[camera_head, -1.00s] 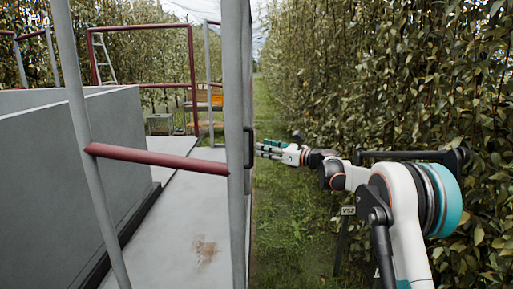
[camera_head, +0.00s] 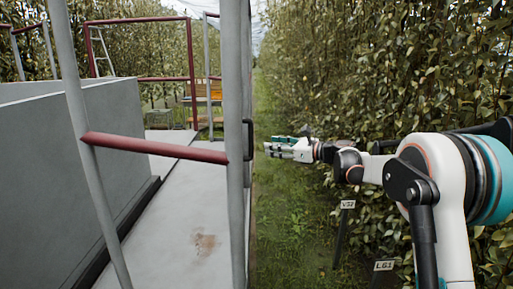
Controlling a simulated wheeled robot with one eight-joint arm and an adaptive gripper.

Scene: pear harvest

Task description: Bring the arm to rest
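My arm (camera_head: 450,165) reaches in from the lower right, white with teal and black joints. Its forearm points left, roughly level, over the grass strip between the platform and the hedge. My gripper (camera_head: 272,149) is at the arm's left end, just right of the grey upright post. No object shows at its fingertips. The fingers are small and seen from the side, so their opening is hard to judge.
A grey post (camera_head: 234,120) and a red rail (camera_head: 155,147) stand close on the left, beside a grey walkway (camera_head: 185,225). A leafy tree row (camera_head: 400,70) fills the right. Small signs marked V32 (camera_head: 348,204) and L61 (camera_head: 384,266) stand below my arm. Grass (camera_head: 290,225) lies open beneath.

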